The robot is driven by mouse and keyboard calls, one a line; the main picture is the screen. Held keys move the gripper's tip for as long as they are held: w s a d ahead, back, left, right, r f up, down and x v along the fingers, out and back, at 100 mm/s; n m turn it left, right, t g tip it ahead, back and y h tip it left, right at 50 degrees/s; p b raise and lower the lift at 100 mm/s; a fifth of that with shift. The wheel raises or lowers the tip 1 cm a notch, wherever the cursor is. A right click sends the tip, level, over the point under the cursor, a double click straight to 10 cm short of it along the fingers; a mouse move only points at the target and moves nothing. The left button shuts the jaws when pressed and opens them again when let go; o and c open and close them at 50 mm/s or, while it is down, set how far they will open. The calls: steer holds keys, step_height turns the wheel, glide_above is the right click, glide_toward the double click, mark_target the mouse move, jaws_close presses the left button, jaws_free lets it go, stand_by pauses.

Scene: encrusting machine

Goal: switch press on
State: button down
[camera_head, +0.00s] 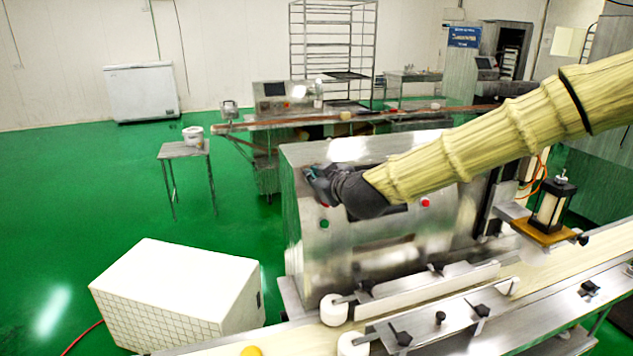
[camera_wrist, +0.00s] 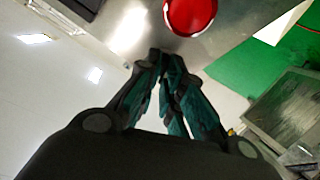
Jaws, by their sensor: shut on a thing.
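The steel machine (camera_head: 300,255) has a front panel with a green button (camera_head: 324,224) at its left and a red button (camera_head: 425,203) further right. My gripper (camera_head: 313,180) is at the upper left of this panel, with my arm reaching in from the right. In the wrist view my gripper (camera_wrist: 165,58) has its dark green fingers drawn together at the steel panel. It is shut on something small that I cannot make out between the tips. A large red button (camera_wrist: 190,14) lies just beyond the fingertips, apart from them. No switch shows clearly.
A conveyor (camera_head: 580,270) with white rollers (camera_head: 334,309) runs along the machine's front. A white tiled box (camera_head: 178,292) stands at the lower left. A small table (camera_head: 178,150) with a white tub stands further back.

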steer(key=m+h+b, duration=0.1)
steer(key=m, duration=0.3)
steer(key=m+h+b, duration=0.1)
steer(key=m, duration=0.3)
steer(key=shift+t, duration=0.4)
steer(key=m+h, duration=0.1)
steer(key=m, duration=0.3)
steer(key=shift+r, duration=0.1)
steer(key=shift+m+h, duration=0.5)
steer(key=shift+m, duration=1.6)
steer(key=c, duration=1.6)
jaws_free()
steer(key=shift+o, duration=0.2)
steer(key=shift+a, duration=0.1)
steer(key=v, duration=1.2)
